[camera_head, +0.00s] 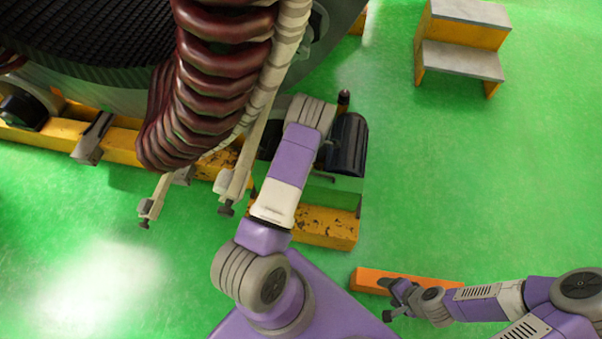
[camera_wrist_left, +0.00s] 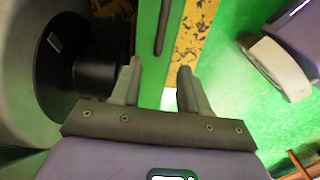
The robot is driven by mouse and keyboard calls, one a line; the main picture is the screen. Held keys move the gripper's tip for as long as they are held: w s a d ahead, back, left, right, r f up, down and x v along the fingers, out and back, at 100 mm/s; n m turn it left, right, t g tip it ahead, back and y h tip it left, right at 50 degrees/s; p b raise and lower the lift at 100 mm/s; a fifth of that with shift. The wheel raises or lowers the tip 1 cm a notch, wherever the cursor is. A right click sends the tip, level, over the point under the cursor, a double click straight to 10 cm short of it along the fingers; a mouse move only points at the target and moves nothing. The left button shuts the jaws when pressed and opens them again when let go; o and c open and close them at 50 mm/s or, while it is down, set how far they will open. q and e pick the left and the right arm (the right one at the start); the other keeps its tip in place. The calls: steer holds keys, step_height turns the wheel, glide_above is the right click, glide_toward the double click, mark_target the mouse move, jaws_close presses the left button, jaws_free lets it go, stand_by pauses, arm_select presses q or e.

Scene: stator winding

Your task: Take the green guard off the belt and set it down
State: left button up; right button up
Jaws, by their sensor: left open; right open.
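The green guard (camera_head: 345,184) shows in the head view beside the dark cylinder, partly hidden by my left arm. In the left wrist view a green panel, seemingly the guard (camera_wrist_left: 149,45), runs up between the fingers and has a dark bar along it. My left gripper (camera_wrist_left: 160,70) is open, its fingers on either side of the panel's lower part; I cannot tell whether they touch it. In the head view the left gripper is hidden behind its own arm. My right gripper (camera_head: 390,300) is open and empty at the lower right. I cannot make out the belt.
A dark cylinder (camera_head: 347,143) and a yellow worn beam (camera_head: 325,228) are close to my left arm. Dark red coils (camera_head: 220,80) hang to its left. An orange bar (camera_head: 440,283) lies by my right gripper. Yellow steps (camera_head: 460,55) stand far right; green floor between is clear.

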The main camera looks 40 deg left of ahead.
arm_select(q)
steer(key=shift+w+a+f, duration=0.1)
steer(key=shift+a+f, duration=0.05)
steer(key=shift+f, duration=0.15)
arm_select(e)
steer(key=shift+o, duration=0.2)
steer(key=shift+w+a+f, duration=0.1)
steer(key=shift+w+f, duration=0.05)
steer(key=shift+w, duration=0.15)
arm_select(q)
steer(key=shift+s+f+b, duration=0.25)
steer(key=shift+f+b, duration=0.45)
steer(key=shift+f, duration=0.45)
step_height(320, 180, down, 5)
steer(key=shift+w+a+r+b, duration=0.1)
steer(key=shift+r+b, duration=0.1)
steer(key=shift+b, duration=0.85)
arm_select(e)
step_height(320, 180, down, 3)
steer(key=shift+s+f, duration=0.1)
steer(key=shift+s, duration=0.05)
arm_select(q)
steer(key=shift+r, duration=0.1)
steer(key=shift+c, duration=0.3)
jaws_close()
steer(key=shift+w, duration=0.1)
